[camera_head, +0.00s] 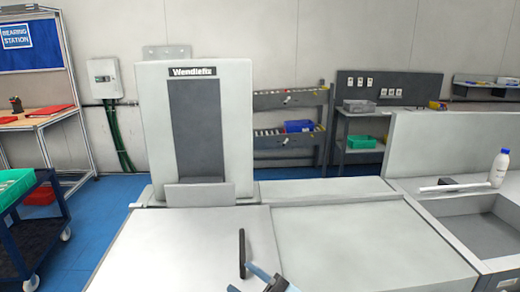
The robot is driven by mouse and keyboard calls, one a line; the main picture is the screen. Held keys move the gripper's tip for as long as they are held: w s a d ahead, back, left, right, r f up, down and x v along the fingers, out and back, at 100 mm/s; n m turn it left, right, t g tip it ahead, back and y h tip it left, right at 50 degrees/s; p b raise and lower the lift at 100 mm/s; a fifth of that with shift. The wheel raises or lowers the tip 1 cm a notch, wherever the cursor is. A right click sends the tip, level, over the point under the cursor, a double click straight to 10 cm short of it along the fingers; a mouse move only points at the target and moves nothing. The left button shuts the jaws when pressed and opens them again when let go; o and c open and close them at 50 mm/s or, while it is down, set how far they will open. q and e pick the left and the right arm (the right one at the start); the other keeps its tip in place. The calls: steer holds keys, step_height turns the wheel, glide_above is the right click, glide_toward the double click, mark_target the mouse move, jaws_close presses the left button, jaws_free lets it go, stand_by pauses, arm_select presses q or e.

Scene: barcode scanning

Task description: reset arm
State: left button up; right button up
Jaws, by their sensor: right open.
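My right gripper (258,282) shows only in part at the bottom edge, over the front of the pale counter (340,245). Its light-blue and grey parts are cut off by the frame; it is open, and I see nothing held in it. A thin dark upright bar (241,253) stands just above it in the picture; I cannot tell whether it is part of the gripper. My left gripper is not in view. A white bottle with a blue cap (498,169) stands upright at the right, apart from the gripper.
A tall white Wendlefix machine (231,130) stands at the counter's back. A raised pale panel (440,148) and a recessed grey bin (488,233) are at the right. A dark blue cart (34,228) is at the left. Most of the counter top is clear.

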steer(key=s+d+f+m+t+h, duration=0.1)
steer(key=d+f+m+t+h, duration=0.3)
steer(key=d+f+m+h, duration=0.4)
steer(key=s+d+f+m+t+h, duration=0.2)
steer(key=d+f+m+t+h, duration=0.3)
steer(key=f+m+h, duration=0.4)
steer(key=s+d+f+m+g+h, duration=0.1)
steer(key=s+d+f+g, duration=0.3)
steer(key=s+f, duration=0.3)
steer(key=s+d+f+m+g+h, duration=0.1)
steer(key=s+d+f+m+g, duration=0.1)
steer(key=s+d+f+g, duration=0.35)
arm_select(q)
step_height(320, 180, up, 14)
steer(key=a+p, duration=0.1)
steer(key=p, duration=1.5)
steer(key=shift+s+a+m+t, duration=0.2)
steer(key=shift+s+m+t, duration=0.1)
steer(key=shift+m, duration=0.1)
arm_select(e)
step_height(320, 180, up, 12)
steer(key=n+t, duration=0.1)
steer(key=t, duration=0.1)
steer(key=shift+s+a+f, duration=0.15)
steer(key=shift+s, duration=0.3)
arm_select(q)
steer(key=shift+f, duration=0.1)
arm_select(e)
steer(key=shift+t, duration=0.25)
